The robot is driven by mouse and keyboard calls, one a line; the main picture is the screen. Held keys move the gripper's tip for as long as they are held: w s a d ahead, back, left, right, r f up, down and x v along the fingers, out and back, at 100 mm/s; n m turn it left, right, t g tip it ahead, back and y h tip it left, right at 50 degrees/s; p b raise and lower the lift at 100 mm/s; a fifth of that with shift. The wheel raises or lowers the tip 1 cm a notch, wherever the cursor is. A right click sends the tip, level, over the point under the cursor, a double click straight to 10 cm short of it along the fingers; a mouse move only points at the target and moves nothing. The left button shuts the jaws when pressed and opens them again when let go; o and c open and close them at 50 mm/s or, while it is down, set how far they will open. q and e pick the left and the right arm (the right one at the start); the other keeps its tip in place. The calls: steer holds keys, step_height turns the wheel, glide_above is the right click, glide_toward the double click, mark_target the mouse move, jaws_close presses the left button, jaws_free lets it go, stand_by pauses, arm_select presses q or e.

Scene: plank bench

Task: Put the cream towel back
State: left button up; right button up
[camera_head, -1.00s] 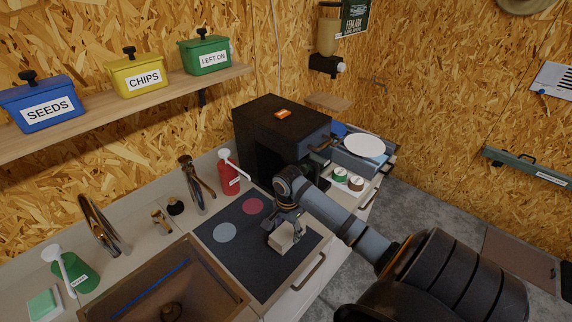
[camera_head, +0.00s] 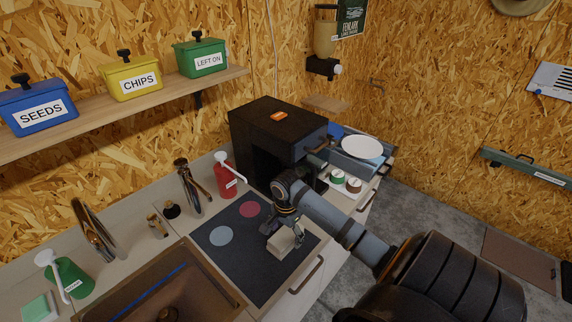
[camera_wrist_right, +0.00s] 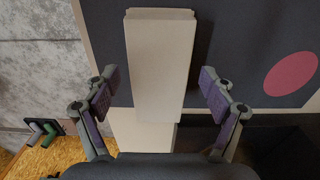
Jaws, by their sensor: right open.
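The cream towel (camera_head: 283,243) is a pale, folded block at the right part of the dark mat (camera_head: 233,268). In the right wrist view the towel (camera_wrist_right: 160,65) shows as a long cream block between the fingers. My right gripper (camera_head: 276,233) is directly at the towel, coming in from the right. In the wrist view this gripper (camera_wrist_right: 160,95) is open, one finger on each side, with a visible gap to the towel on both sides. Whether the towel rests fully flat on the mat is hard to tell. My left gripper is not in view.
A black box-shaped machine (camera_head: 278,115) stands behind my right arm. Blue, yellow and green bins stand on a shelf (camera_head: 150,105).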

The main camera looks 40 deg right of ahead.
mark_target(286, 233)
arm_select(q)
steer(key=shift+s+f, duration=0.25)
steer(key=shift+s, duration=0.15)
arm_select(e)
step_height(286, 233, up, 12)
stand_by(0.4)
